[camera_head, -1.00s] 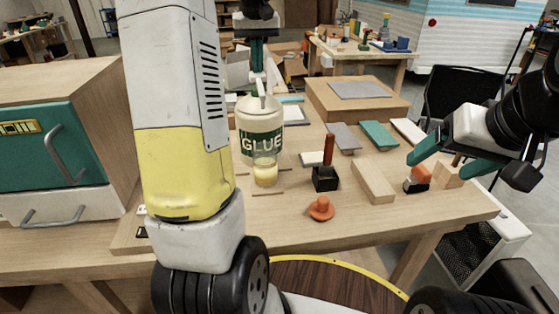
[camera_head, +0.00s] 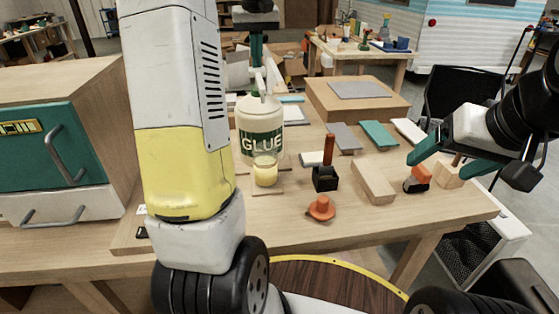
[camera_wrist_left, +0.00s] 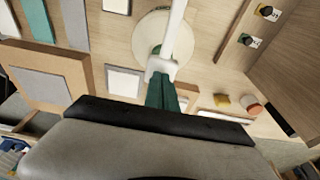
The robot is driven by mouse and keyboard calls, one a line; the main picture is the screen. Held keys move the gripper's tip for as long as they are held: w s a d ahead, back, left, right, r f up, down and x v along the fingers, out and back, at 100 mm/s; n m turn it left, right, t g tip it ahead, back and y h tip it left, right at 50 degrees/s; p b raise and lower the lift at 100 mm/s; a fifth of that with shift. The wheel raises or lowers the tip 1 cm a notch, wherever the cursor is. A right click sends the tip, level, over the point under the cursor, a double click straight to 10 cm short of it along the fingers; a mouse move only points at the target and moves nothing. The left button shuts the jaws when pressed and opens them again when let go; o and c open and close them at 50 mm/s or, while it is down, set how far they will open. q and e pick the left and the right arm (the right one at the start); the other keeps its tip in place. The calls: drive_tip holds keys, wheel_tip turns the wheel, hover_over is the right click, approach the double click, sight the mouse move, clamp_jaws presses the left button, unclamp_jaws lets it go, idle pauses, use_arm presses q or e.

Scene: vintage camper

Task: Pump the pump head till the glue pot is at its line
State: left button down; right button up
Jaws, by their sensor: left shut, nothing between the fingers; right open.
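The white glue bottle (camera_head: 258,115) with a green label stands upright on the bench. Its white pump head (camera_head: 262,86) is partly hidden in the head view; in the left wrist view its pale spout (camera_wrist_left: 178,28) runs up over the round bottle top. My left gripper (camera_head: 257,62) is shut and empty, right above the pump head; its teal fingers (camera_wrist_left: 162,88) also show in the left wrist view. I cannot tell whether they touch it. The clear glue pot (camera_head: 265,172) stands before the bottle with pale yellow glue in it. Its line is not clear. My right gripper (camera_head: 448,160) is open at the right.
A black holder (camera_head: 325,180) with an orange-handled tool, an orange knob-like piece (camera_head: 321,208), a wooden block (camera_head: 374,182) and an orange-black tool (camera_head: 417,180) lie right of the pot. A teal-fronted cabinet (camera_head: 45,145) stands left. The bench's front strip is mostly clear.

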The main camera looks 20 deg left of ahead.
use_arm(q)
wheel_tip(320, 180, up, 7)
idle(0.8)
drive_tip(key=shift+r, duration=0.1)
idle(0.4)
drive_tip(key=shift+f, duration=2.8)
drive_tip(key=shift+f, duration=0.1)
drive_tip(key=shift+f, duration=2.2)
drive_tip(key=shift+r, duration=0.15)
wheel_tip(320, 180, up, 10)
